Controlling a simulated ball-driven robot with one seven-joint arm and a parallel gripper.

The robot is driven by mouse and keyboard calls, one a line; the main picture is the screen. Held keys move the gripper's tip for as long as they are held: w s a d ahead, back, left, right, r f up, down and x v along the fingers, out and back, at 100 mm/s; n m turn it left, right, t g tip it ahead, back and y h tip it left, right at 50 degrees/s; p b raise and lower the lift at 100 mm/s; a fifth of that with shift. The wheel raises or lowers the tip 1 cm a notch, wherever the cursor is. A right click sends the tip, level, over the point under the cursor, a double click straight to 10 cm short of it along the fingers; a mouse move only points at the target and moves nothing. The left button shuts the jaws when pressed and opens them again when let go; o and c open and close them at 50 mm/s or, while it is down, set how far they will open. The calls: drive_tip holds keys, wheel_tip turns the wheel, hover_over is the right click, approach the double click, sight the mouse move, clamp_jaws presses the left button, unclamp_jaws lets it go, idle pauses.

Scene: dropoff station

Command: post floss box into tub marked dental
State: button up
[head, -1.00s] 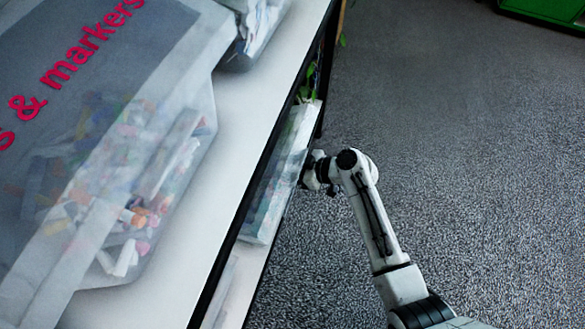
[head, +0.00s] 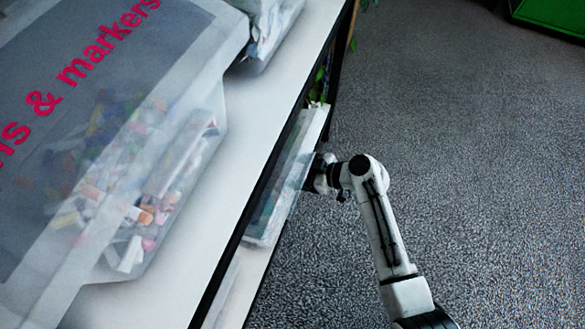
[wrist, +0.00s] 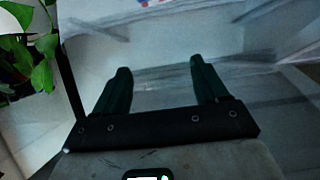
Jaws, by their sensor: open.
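My gripper (wrist: 160,85) is open, with two dark fingers spread apart and nothing between them in the wrist view. In the head view my arm reaches to the side of the shelf, its end beside a translucent tub (head: 290,185) on the lower shelf; the fingers are hidden there. In the wrist view, cloudy clear plastic (wrist: 225,50) fills the space past the fingers. I cannot tell whether the fingers touch it. No floss box can be made out, and no mark reading dental is legible.
A large clear tub (head: 190,200) of markers, with red lettering, stands on the white upper shelf (head: 270,110). Another clear tub (head: 268,35) is behind it. A leafy plant (wrist: 30,50) is at the left of the wrist view. Grey carpet (head: 450,150) at right is open; a green object (head: 550,15) is far off.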

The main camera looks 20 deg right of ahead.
drive_tip(key=p+v, duration=0.1)
drive_tip(key=v, duration=0.8)
drive_tip(key=shift+s, duration=0.15)
drive_tip(key=shift+d+r, duration=0.1)
